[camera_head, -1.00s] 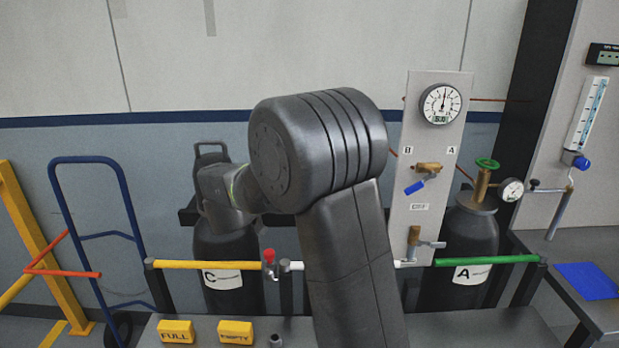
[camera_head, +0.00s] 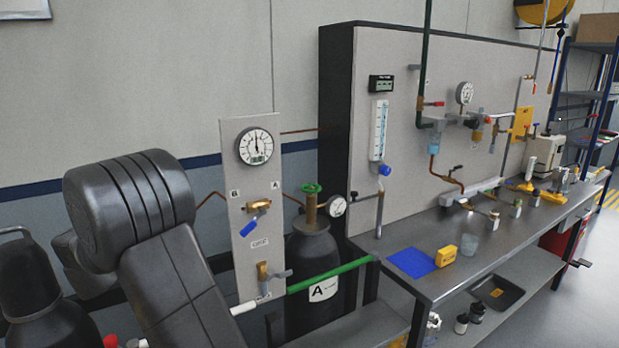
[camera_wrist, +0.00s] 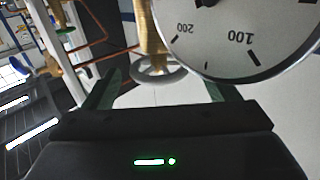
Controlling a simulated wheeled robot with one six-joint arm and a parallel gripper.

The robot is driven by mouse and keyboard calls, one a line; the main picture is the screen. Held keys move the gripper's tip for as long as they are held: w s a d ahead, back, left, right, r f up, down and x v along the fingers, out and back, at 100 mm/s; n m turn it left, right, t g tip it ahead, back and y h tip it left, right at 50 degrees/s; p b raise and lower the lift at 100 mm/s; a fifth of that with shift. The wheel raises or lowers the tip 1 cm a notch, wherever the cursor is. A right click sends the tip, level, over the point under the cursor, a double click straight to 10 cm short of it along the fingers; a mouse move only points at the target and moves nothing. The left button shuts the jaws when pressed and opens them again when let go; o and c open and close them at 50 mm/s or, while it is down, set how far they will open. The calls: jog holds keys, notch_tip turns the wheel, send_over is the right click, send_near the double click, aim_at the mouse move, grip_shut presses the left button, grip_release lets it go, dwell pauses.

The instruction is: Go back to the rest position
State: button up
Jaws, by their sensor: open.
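My gripper (camera_wrist: 160,92) is open, its two dark green fingers apart at the lower middle of the wrist view. No object is held between them. A large round gauge (camera_wrist: 240,40) marked 100 and 200 fills the upper right of that view, close beyond the fingers. A brass stem (camera_wrist: 147,28) with a grey ring (camera_wrist: 158,72) shows beyond the gap between the fingers; I cannot tell whether anything touches. In the head view my arm stands at the lower left, and my gripper is hidden behind it.
Cylinder A (camera_head: 310,265), with a green handwheel (camera_head: 311,188), stands behind a green bar (camera_head: 328,275). Left of it is a gauge panel (camera_head: 252,170). At the right is a long bench (camera_head: 440,285) with a blue mat (camera_head: 411,262) and yellow block (camera_head: 446,256). Open floor (camera_head: 590,300) lies far right.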

jog(key=shift+x, duration=1.5)
jog(key=shift+s, duration=0.1)
jog(key=b+v, duration=0.2)
jog(key=v, duration=1.2)
jog(key=shift+y, duration=0.3)
jog(key=x, duration=0.7)
jog(key=p+x, duration=0.1)
jog(key=x, duration=0.6)
jog(key=shift+d+f, duration=0.2)
jog(key=shift+d, duration=0.05)
jog(key=shift+r+n+y+b, duration=0.1)
jog(key=shift+n+y+b, duration=0.5)
jog(key=shift+y+b, duration=0.25)
jog(key=shift+n+t+y+b, duration=0.3)
jog(key=shift+n+y+b, duration=0.25)
jog(key=shift+b, duration=0.35)
jog(key=n+y+b, duration=0.2)
jog(key=y+b, duration=0.2)
jog(key=b, duration=0.2)
jog(key=shift+n, duration=0.35)
jog(key=n+y+b, duration=0.1)
jog(key=y+b, duration=0.1)
jog(key=shift+g+b, duration=0.3)
jog(key=shift+g, duration=0.1)
